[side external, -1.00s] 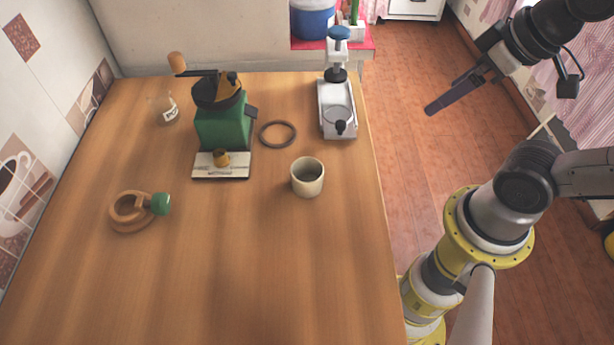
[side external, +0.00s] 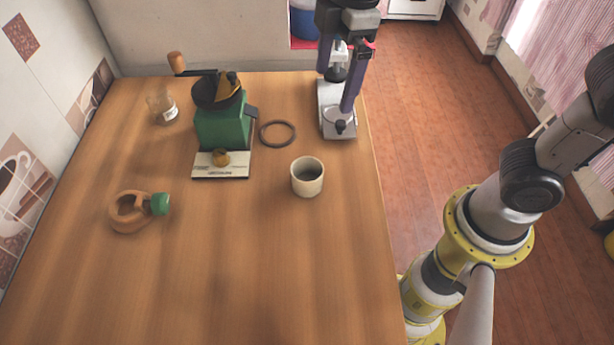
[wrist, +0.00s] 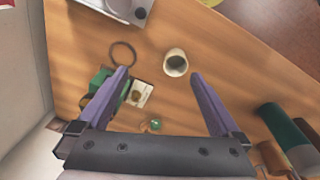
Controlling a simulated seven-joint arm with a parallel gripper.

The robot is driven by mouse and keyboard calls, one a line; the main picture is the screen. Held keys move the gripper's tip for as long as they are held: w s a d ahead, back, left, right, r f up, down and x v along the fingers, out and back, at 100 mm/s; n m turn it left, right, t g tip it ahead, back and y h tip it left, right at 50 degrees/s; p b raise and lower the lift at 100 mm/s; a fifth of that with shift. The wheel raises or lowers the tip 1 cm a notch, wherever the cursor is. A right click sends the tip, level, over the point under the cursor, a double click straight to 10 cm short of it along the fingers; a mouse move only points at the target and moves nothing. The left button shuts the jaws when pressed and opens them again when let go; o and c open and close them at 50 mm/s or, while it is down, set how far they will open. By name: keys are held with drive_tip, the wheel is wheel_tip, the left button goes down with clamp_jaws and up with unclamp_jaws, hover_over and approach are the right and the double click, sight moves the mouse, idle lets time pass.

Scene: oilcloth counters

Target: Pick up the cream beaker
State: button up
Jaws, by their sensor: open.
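The cream beaker (side external: 307,184) stands upright on the wooden counter, right of the middle in the side view, with its open mouth up. It also shows in the wrist view (wrist: 175,66), between and just beyond the two fingertips. My gripper (side external: 335,91) is open and empty, with its purple fingers spread. In the side view it hangs up in front of the silver press at the back right of the counter, clear of the beaker. Both fingers also show in the wrist view (wrist: 159,73).
A green grinder (side external: 222,128) and dark ring (side external: 278,134) are behind and left of the beaker. The silver press (side external: 331,112) is partly hidden by my gripper. A glass jar (side external: 162,108) and wooden ring holder (side external: 129,212) are further left.

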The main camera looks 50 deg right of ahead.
drive_tip(key=n+g, duration=0.1)
hover_over(310, 171)
drive_tip(key=s+a, duration=0.1)
wheel_tip(310, 171, down, 4)
wheel_tip(310, 171, down, 8)
drive_tip(key=shift+s+a+f, duration=0.1)
drive_tip(key=shift+f, duration=0.15)
drive_tip(key=shift+s+a+f, duration=0.1)
drive_tip(key=shift+f, duration=1.2)
drive_tip(key=shift+s+a+f, duration=0.1)
drive_tip(key=shift+f, duration=1.2)
drive_tip(key=c, duration=1.4)
drive_tip(key=shift+r, duration=0.1)
drive_tip(key=shift+w, duration=0.1)
